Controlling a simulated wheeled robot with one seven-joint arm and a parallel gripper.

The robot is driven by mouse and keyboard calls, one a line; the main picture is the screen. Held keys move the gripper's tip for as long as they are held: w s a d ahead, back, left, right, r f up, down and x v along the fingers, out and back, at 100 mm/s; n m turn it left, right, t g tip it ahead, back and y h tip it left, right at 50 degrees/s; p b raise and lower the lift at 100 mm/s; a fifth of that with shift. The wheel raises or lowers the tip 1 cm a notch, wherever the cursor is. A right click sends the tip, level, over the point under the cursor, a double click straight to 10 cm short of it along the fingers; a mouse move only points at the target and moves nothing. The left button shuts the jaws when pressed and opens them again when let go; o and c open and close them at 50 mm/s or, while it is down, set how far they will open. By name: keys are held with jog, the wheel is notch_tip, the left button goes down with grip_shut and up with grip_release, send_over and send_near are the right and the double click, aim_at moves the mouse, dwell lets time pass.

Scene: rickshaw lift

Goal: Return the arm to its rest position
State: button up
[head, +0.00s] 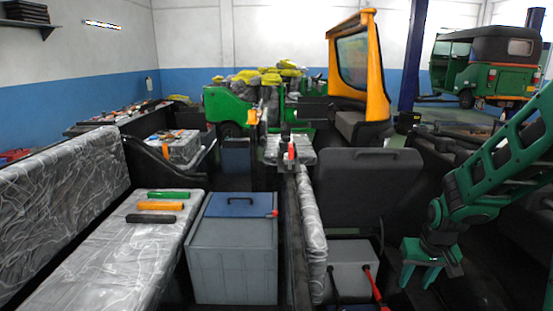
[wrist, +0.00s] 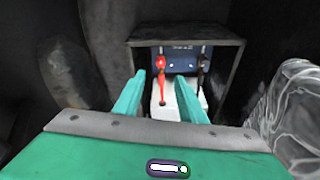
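My arm (head: 500,165) is green with black joints and reaches in from the right side of the head view, bent downward. My gripper (head: 420,284) hangs at its end with its fingers pointing down, to the right of a grey box (head: 352,268). In the wrist view my gripper (wrist: 162,80) has its two teal fingers spread apart with nothing held between them. Beyond the fingers is a dark open-fronted box (wrist: 225,80) holding a blue unit (wrist: 180,66) with a red clamp (wrist: 160,66) and a black clamp (wrist: 203,66). A white block shows between the fingers.
Dark seats (head: 367,185) stand left of my arm. A plastic-wrapped bench (head: 115,255) holds green, orange and black bars. A grey cabinet (head: 234,262) has a blue lid. A red lever or cable (head: 371,284) rises beside my gripper. A green rickshaw (head: 490,70) is behind.

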jog(key=s+d+r+m+g, duration=0.1)
jog(key=s+r, duration=0.3)
jog(key=s, duration=0.5)
jog(key=s+d+r+m, duration=0.1)
jog(key=s+r, duration=0.3)
jog(key=s, duration=0.5)
jog(key=s+d+r+m+g, duration=0.1)
jog(key=s+r+m, duration=0.1)
jog(key=s+r, duration=0.3)
jog(key=s, duration=0.4)
jog(key=shift+g+y, duration=0.3)
jog(key=shift+w+f, duration=0.25)
jog(key=shift+w, duration=0.4)
